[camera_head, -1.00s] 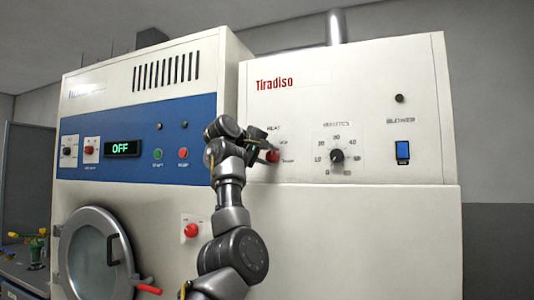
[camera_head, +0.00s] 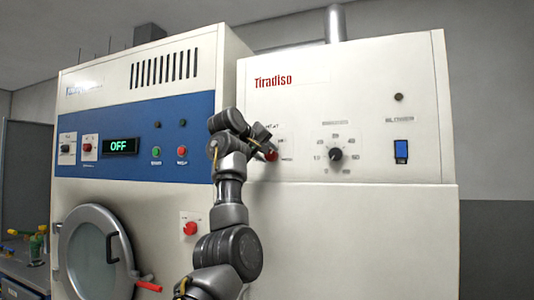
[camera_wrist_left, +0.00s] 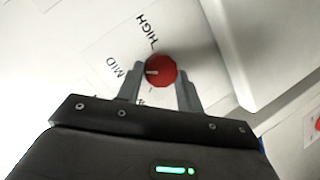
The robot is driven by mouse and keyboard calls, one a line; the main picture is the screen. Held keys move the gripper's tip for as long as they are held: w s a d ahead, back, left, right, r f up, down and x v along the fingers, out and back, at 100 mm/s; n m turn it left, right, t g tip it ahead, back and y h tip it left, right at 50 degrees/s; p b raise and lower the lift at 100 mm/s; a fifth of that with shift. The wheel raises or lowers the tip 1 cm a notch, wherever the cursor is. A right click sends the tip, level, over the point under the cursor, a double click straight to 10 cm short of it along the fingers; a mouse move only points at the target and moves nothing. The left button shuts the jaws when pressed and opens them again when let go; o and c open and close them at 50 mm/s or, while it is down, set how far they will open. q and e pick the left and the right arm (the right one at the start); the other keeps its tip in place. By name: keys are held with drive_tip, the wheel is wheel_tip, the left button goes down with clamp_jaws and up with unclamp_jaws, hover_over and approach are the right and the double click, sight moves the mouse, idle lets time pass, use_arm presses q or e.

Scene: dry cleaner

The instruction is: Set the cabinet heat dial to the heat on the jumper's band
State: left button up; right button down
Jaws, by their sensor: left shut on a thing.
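The heat dial is a small red knob (camera_head: 271,155) on the white cabinet front under the Tiradiso name. It shows closer in the left wrist view (camera_wrist_left: 160,71), where its white pointer mark faces the MID label. HIGH is printed further round; a third label is mostly hidden behind a finger. My left gripper (camera_wrist_left: 160,85) has one finger on each side of the knob and is shut on it; it also shows in the head view (camera_head: 266,148). The jumper and its band are not in view. My right gripper is not in view.
Right of the heat dial are a black minutes dial (camera_head: 335,155) and a blue blower switch (camera_head: 401,150). To the left stands a machine with a blue panel, an OFF display (camera_head: 121,146) and a round door (camera_head: 97,250). A red button (camera_head: 190,228) lies near my arm.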

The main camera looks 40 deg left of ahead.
use_arm(q)
drive_tip(key=shift+w+f, duration=0.1)
drive_tip(key=shift+f, duration=0.15)
drive_tip(key=o, duration=1)
drive_tip(key=shift+r, duration=0.1)
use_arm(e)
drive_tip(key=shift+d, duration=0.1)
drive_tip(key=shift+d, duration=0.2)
use_arm(q)
drive_tip(key=shift+s+r, duration=0.15)
drive_tip(key=shift+s, duration=0.3)
drive_tip(key=b+v, duration=0.3)
drive_tip(key=v, duration=0.7)
drive_tip(key=shift+w+r, duration=0.1)
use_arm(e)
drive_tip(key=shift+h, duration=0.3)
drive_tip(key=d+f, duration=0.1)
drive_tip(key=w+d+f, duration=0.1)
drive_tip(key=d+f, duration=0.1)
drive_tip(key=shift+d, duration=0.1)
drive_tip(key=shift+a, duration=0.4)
